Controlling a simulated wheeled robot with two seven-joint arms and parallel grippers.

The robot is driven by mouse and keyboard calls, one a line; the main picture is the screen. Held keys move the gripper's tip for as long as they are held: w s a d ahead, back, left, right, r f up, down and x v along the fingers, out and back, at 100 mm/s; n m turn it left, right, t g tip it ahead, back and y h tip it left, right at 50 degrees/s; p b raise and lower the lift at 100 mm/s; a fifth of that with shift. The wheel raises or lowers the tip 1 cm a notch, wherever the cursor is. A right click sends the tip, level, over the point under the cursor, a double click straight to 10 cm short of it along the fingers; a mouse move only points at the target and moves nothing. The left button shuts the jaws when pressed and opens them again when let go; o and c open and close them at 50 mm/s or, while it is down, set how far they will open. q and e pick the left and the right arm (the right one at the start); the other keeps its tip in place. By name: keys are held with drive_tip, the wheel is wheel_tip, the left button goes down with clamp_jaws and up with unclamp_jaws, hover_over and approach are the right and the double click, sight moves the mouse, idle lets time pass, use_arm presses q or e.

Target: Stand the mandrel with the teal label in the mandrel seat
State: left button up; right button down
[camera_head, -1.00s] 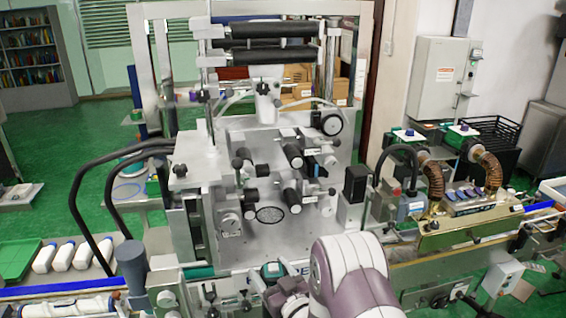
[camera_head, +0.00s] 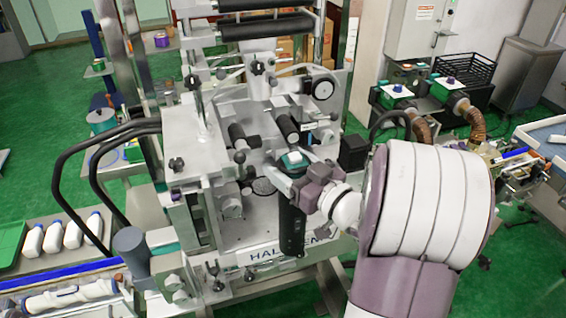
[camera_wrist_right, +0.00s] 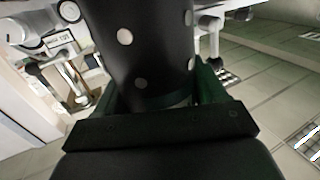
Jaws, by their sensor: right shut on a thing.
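The mandrel is a black cylinder (camera_head: 291,228) with a teal label (camera_head: 292,158) on its top end. My right gripper (camera_head: 290,185) is shut on it near the top and holds it roughly upright in front of the machine. In the right wrist view the black, white-dotted mandrel (camera_wrist_right: 140,50) fills the space between the fingers (camera_wrist_right: 160,110). A dark round disc (camera_head: 263,186) on the machine's base plate, just left of and behind the mandrel, looks like the mandrel seat; it is partly hidden. My left gripper is not in view.
Black rollers (camera_head: 287,128) and knobs stand close behind the mandrel on the machine. A black hose (camera_head: 95,170) loops at the left. My right arm covers much of the right side.

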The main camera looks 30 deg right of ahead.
drive_tip(key=shift+d+f, duration=0.1)
drive_tip(key=shift+d, duration=0.1)
drive_tip(key=shift+w+d+b, duration=0.2)
drive_tip(key=shift+b, duration=0.35)
use_arm(q)
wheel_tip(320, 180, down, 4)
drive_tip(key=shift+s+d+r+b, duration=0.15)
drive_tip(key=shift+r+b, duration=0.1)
drive_tip(key=shift+b, duration=0.85)
use_arm(e)
drive_tip(key=w+d+f, duration=0.1)
drive_tip(key=w+d, duration=0.1)
drive_tip(key=w, duration=1)
drive_tip(key=w+d+f, duration=0.1)
drive_tip(key=w+d, duration=0.2)
drive_tip(key=w, duration=0.9)
drive_tip(key=shift+w+d, duration=0.25)
drive_tip(key=shift+w, duration=0.05)
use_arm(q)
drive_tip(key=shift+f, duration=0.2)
use_arm(e)
drive_tip(key=shift+f, duration=0.25)
